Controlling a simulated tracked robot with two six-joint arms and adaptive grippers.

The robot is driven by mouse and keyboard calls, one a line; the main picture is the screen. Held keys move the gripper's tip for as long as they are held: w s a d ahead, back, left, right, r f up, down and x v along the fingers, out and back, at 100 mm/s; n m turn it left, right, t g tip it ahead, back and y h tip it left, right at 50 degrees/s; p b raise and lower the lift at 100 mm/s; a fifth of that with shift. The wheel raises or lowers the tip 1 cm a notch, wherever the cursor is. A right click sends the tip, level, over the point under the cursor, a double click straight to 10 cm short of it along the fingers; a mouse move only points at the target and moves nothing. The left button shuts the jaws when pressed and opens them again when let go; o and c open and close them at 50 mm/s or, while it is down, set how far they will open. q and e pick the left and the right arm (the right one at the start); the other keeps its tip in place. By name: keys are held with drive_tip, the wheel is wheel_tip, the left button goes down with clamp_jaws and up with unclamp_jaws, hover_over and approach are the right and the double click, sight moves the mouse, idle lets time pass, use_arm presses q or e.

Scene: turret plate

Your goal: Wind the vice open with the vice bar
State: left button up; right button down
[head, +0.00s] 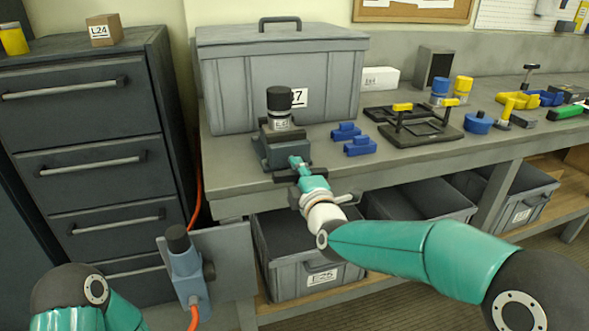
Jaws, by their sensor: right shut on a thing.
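The vice (276,150) is a dark grey block at the front left of the bench. A grey cylinder with a black cap and a label (279,110) stands on it. My right gripper (297,164) reaches in from the right and is shut at the front of the vice. It is shut on what looks like the vice bar (284,178), a small dark piece largely hidden by the fingers. The opening of the vice jaws cannot be made out. My left arm shows only at the bottom left, and its gripper is out of view.
A large grey lidded box (225,85) stands behind the vice. Blue blocks (359,147) and a black frame with yellow handles (430,133) lie to the right. A blue-grey device (187,272) with an orange hose stands left of the bench. Grey bins (295,275) sit below.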

drive_tip(key=shift+w+d+r, duration=0.1)
drive_tip(key=shift+r, duration=0.15)
drive_tip(key=c, duration=1)
unclamp_jaws()
drive_tip(key=shift+f, duration=0.15)
drive_tip(key=shift+s, duration=0.2)
drive_tip(key=v, duration=1.1)
drive_tip(key=shift+s, duration=0.3)
